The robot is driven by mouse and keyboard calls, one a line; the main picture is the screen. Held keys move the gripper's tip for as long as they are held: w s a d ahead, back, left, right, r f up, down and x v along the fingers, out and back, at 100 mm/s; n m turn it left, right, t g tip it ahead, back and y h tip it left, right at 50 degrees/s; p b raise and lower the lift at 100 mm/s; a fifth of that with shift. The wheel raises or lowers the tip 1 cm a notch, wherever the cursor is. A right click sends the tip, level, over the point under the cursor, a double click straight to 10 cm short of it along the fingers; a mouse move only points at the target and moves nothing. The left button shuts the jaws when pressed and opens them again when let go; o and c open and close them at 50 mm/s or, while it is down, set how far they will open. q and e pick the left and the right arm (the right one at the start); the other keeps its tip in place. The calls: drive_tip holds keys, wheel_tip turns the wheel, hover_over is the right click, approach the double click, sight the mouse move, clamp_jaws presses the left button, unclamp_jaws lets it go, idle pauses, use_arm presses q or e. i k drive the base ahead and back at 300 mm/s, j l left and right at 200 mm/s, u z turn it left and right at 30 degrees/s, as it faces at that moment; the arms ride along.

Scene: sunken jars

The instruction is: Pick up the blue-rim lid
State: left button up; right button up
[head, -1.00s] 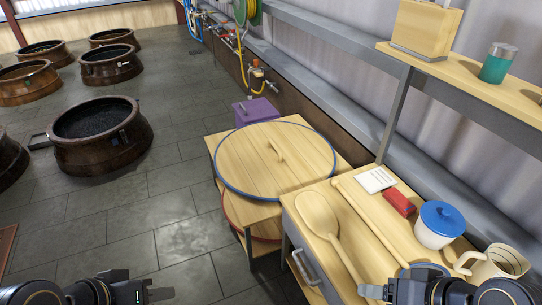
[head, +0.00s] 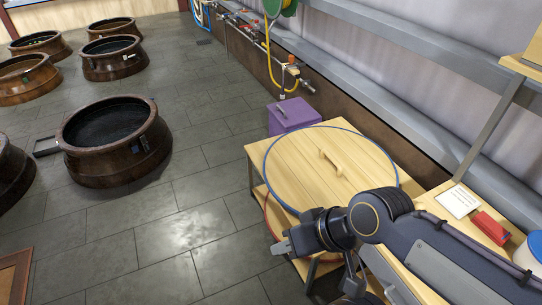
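The blue-rim lid (head: 297,170) is a large round wooden disc with a blue edge and a wooden bar handle across its middle. It lies flat on top of the wooden stand (head: 258,152). My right gripper (head: 281,247) is beyond the lid's near left edge in the picture, pointing left and apart from the handle. It looks empty, but its fingers are too small and side-on to tell open from shut. My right arm hides the lid's near right edge. My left gripper is not in view.
A red-rimmed lid (head: 271,218) lies on the stand's lower shelf, mostly hidden. A purple box (head: 294,117) stands behind the stand. A card (head: 459,201) and a red object (head: 491,228) lie on the right-hand counter. Large brown jars (head: 117,150) are sunk in the floor at left.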

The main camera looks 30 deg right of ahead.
sight(306, 168)
drive_tip(key=i+j, duration=0.15)
drive_tip(key=i, duration=0.4)
drive_tip(key=i+j+u, duration=0.1)
drive_tip(key=i, duration=0.4)
drive_tip(key=i+z, duration=0.15)
drive_tip(key=i, duration=0.45)
drive_tip(key=i+j+z, duration=0.2)
drive_tip(key=i, duration=0.4)
drive_tip(key=i+z, duration=0.85)
drive_tip(key=i+l+z, duration=0.15)
drive_tip(key=z, duration=0.35)
drive_tip(key=i+z, duration=0.35)
drive_tip(key=z, duration=0.15)
drive_tip(key=i+z, duration=0.25)
drive_tip(key=z, duration=0.25)
